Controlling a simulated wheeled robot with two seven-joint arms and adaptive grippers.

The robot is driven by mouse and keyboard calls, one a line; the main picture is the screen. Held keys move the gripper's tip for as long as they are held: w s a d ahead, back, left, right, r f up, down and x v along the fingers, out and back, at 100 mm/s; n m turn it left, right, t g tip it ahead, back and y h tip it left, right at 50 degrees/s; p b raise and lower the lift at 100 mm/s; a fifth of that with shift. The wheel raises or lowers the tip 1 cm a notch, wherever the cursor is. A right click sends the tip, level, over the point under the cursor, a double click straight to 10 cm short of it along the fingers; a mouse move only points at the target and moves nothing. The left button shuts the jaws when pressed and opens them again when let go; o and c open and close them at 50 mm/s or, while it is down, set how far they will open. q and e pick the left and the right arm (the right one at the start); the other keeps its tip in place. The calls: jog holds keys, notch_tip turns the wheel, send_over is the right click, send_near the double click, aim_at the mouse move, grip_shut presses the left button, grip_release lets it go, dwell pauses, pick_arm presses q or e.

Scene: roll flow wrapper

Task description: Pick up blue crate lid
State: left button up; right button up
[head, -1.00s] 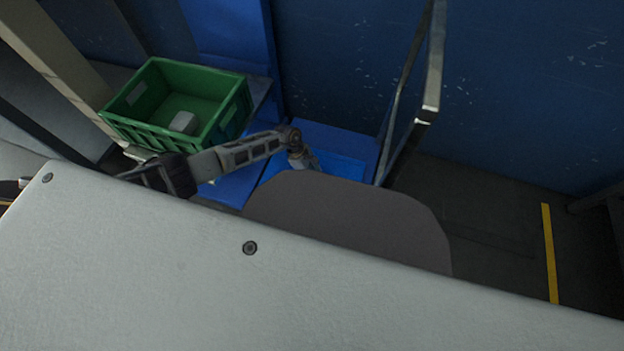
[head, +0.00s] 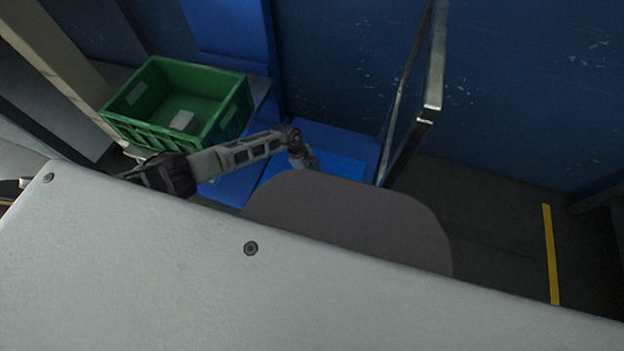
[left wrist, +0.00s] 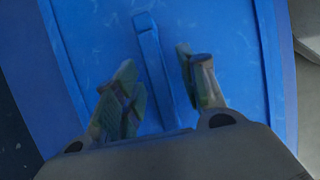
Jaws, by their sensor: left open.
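The blue crate lid (head: 343,168) lies flat on a blue surface, partly hidden behind my own body in the head view. In the left wrist view, the lid (left wrist: 225,30) fills most of the picture, with a raised straight bar (left wrist: 152,55) like a handle across its middle. My left gripper (head: 309,160) is over the lid. In the left wrist view, my left gripper (left wrist: 158,72) is open, with one finger on each side of the bar. The bar stands between the fingers with gaps showing. My right gripper is not in view.
A green crate (head: 155,128) with a small pale object (head: 183,120) inside stands left of the lid. A metal-framed upright panel (head: 415,100) stands just right of the lid. Blue walls close off the back. Dark floor with a yellow line (head: 550,253) lies at right.

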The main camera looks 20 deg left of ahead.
pick_arm(q)
jog(key=shift+f, duration=0.1)
dwell(0.5)
grip_shut()
